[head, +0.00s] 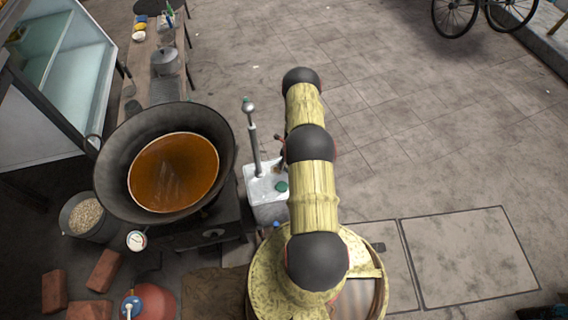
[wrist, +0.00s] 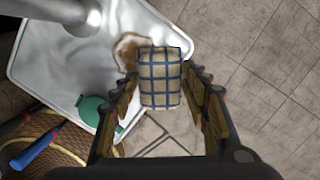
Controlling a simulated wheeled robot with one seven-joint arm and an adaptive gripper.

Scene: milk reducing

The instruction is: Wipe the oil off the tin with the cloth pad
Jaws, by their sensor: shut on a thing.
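The tin (wrist: 60,60) is a pale metal can with a green cap (wrist: 92,108) and a pump post on its top. In the head view the tin (head: 268,207) stands just left of my arm. A brown oil patch (wrist: 127,50) lies near the edge of the tin's top. My gripper (wrist: 160,78) is shut on the cloth pad (wrist: 160,90), a cream pad with blue checks. The pad is over the tin's edge beside the oil and seems to overlap the patch's right side; contact is unclear. In the head view my arm hides the pad.
A large wok (head: 110,165) of brown liquid sits on a stove left of the tin. A woven basket (wrist: 45,145) with a blue-handled tool (wrist: 35,150) is at the wrist view's lower left. Bricks (head: 104,270) lie at lower left.

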